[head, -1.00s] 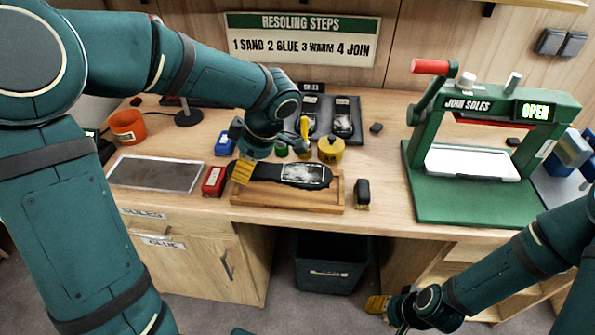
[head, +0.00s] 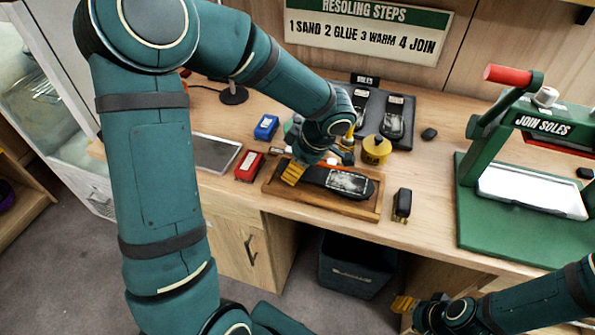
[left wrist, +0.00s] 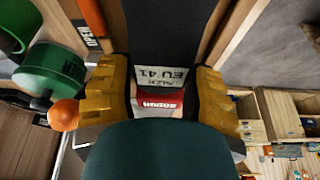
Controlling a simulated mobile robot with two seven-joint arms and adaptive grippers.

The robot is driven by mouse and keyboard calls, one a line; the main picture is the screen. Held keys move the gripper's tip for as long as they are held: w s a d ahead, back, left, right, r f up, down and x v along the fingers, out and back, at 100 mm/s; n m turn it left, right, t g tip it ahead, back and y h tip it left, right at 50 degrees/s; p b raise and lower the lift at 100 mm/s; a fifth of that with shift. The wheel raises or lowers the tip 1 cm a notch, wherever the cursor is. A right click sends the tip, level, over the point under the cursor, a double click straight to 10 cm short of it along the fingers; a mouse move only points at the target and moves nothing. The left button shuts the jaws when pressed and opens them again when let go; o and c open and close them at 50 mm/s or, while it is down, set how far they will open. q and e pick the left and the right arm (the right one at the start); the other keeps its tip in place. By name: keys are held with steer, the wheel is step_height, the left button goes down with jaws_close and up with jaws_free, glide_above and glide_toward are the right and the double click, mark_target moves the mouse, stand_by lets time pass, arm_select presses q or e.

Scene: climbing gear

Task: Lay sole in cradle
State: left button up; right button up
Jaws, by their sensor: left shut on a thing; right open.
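The dark sole (head: 318,176) with a whitish patch lies lengthwise over the wooden cradle (head: 322,208) on the bench. Whether it rests on the cradle floor is unclear. My left gripper (head: 293,172) is at the sole's left end, shut on it. In the left wrist view, the sole (left wrist: 165,35) runs between the yellow fingers of the left gripper (left wrist: 162,98), with an "EU 41" label and wooden walls to both sides. My right gripper (head: 405,303) is open and empty, low in front of the bench.
A red block (head: 249,166) stands left of the cradle and a dark brush-like item (head: 402,203) right of it. A yellow pot (head: 376,150) and the black soles tray (head: 402,143) are behind. The green press (head: 478,205) stands right. A dark bin (head: 352,265) is below.

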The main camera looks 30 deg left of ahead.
mark_target(315, 174)
arm_select(q)
steer(key=shift+w+f, duration=0.1)
steer(key=shift+f, duration=0.8)
steer(key=shift+r, duration=0.1)
steer(key=o, duration=0.9)
steer(key=p+v, duration=0.1)
steer(key=v, duration=1.1)
steer(key=shift+p, duration=0.4)
